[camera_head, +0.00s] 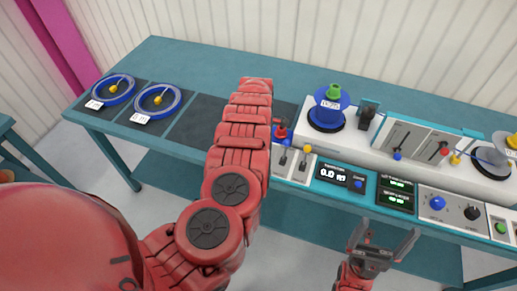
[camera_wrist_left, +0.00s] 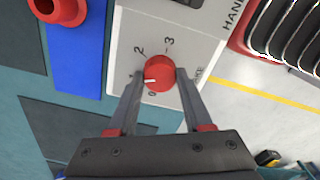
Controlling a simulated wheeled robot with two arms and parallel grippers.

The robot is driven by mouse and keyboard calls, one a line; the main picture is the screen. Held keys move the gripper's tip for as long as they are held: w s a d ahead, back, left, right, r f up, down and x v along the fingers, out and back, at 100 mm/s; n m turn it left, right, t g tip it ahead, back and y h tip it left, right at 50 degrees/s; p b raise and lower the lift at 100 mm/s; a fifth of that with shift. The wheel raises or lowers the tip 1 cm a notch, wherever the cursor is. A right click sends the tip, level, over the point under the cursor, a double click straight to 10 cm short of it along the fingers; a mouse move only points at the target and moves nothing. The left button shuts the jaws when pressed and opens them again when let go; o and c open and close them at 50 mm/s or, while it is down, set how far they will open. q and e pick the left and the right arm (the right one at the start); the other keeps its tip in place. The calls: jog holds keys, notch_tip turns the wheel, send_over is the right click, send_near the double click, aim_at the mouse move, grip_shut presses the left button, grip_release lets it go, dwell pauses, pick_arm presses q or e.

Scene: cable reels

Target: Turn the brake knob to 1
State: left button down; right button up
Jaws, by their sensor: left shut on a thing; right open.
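The brake knob (camera_wrist_left: 160,72) is a round red knob with a white pointer line, on a pale panel (camera_wrist_left: 205,50) in the left wrist view. Numbers 0, 2 and 3 show around it; the 1 mark is partly hidden by a finger. The pointer aims left and slightly down, close to the 1 side. My left gripper (camera_wrist_left: 160,78) has its fingers on either side of the knob and is shut on it. In the head view my left arm hides this knob and gripper. My right gripper (camera_head: 385,242) is open and empty in front of the bench.
The teal bench (camera_head: 165,60) carries blue cable coils (camera_head: 118,78) at left and a blue reel (camera_head: 345,97) on a white housing. The control panel (camera_head: 430,190) has displays, levers and other knobs. A red cylindrical part (camera_wrist_left: 62,8) stands on a blue strip near the knob.

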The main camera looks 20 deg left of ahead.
pick_arm(q)
jog(key=shift+f+n, duration=0.1)
jog(key=shift+n, duration=0.5)
jog(key=shift+b, duration=0.3)
jog(key=shift+c, duration=1.6)
grip_release()
notch_tip(320, 180, up, 18)
jog(key=b, duration=0.3)
jog(key=shift+f+b, duration=0.2)
jog(key=shift+b, duration=0.2)
